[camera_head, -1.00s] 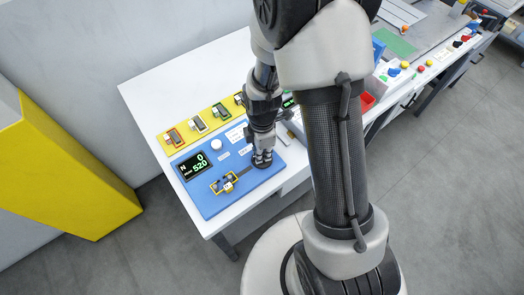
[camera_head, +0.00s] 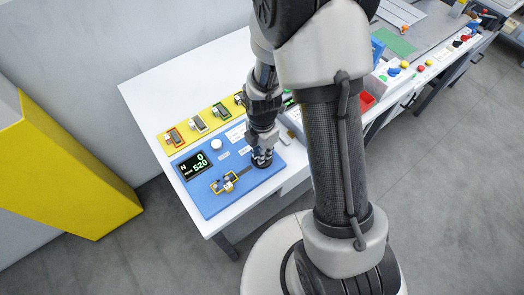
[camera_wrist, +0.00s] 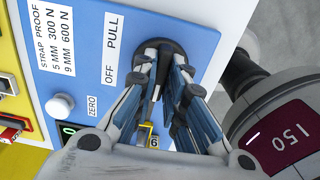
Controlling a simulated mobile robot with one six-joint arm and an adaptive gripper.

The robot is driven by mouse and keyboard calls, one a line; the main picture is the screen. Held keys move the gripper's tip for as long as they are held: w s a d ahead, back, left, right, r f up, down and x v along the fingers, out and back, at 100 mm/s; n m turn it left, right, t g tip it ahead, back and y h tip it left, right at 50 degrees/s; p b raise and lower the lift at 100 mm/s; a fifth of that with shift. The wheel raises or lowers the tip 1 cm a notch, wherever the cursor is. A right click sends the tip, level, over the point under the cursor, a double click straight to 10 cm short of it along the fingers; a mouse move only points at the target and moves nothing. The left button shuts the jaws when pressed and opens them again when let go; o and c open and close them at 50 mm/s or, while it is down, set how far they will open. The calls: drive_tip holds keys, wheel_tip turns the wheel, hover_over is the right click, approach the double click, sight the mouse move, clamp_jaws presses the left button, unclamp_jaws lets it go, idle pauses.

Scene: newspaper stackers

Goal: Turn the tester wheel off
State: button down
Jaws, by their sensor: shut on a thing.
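The tester is a blue panel (camera_head: 212,203) on the white bench, with a lit display (camera_head: 195,166) reading N 0 and 520 below it. Its dark round wheel (camera_wrist: 184,49) sits beside the OFF and PULL labels in the wrist view. My gripper (camera_head: 263,158) reaches down onto the wheel at the panel's right end. In the wrist view my gripper (camera_wrist: 169,62) has its blue-padded fingers closed on the wheel. The fingers hide much of the wheel, so its exact angle is unclear.
A white knob (camera_head: 216,144) stands by the display, near the ZERO label. A yellow-framed fixture (camera_head: 226,184) lies on the panel, left of the wheel. A yellow strip (camera_head: 198,125) with several small tools runs behind. The bench's back left is clear.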

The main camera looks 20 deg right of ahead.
drive_tip(key=c, duration=1.6)
unclamp_jaws()
drive_tip(key=shift+c, duration=0.2)
wheel_tip(320, 180, up, 12)
